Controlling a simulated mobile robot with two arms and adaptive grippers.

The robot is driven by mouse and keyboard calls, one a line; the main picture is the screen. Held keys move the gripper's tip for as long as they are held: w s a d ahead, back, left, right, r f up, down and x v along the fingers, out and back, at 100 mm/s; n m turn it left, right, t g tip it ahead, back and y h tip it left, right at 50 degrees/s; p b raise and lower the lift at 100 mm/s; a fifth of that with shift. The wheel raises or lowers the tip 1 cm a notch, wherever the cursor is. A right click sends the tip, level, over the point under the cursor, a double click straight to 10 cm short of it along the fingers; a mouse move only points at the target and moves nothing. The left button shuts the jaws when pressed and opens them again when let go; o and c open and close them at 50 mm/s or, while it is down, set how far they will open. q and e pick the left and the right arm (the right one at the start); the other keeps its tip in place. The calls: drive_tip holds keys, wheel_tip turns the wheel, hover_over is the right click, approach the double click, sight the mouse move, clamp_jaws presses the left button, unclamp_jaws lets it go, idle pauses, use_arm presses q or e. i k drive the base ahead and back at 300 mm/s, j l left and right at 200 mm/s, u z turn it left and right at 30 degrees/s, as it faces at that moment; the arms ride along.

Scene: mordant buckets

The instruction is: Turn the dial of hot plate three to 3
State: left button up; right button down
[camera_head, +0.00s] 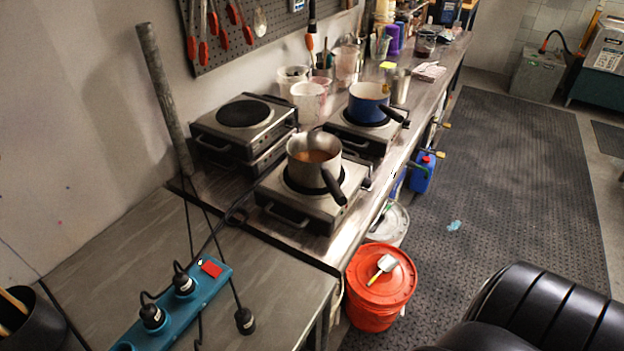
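A hot plate (322,209) stands near the front of the steel bench, with a steel saucepan (313,160) of brownish liquid on it. A second hot plate (352,136) behind it carries a blue pot (366,106). To the left, a hot plate (213,127) with a bare black ring is stacked on another unit (267,160). No numbers on the hot plates are legible, so I cannot tell which is hot plate three. The dials are too small or turned away to read a setting. Neither of my grippers is in view.
A teal power strip (212,291) with black plugs lies on the near table (125,239), its cables crossing upward. Both pan handles stick out toward the bench edge. A red-lidded bucket (381,277) stands on the floor below. The dark floor mat (510,170) is mostly clear.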

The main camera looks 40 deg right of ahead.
sight(368, 183)
drive_tip(key=k+l+z, duration=0.1)
drive_tip(key=z, duration=0.3)
drive_tip(key=k+l+z, duration=0.1)
drive_tip(key=l+z, duration=0.15)
drive_tip(key=z, duration=0.2)
drive_tip(key=l+z, duration=0.2)
drive_tip(key=z, duration=0.2)
drive_tip(key=k, duration=0.05)
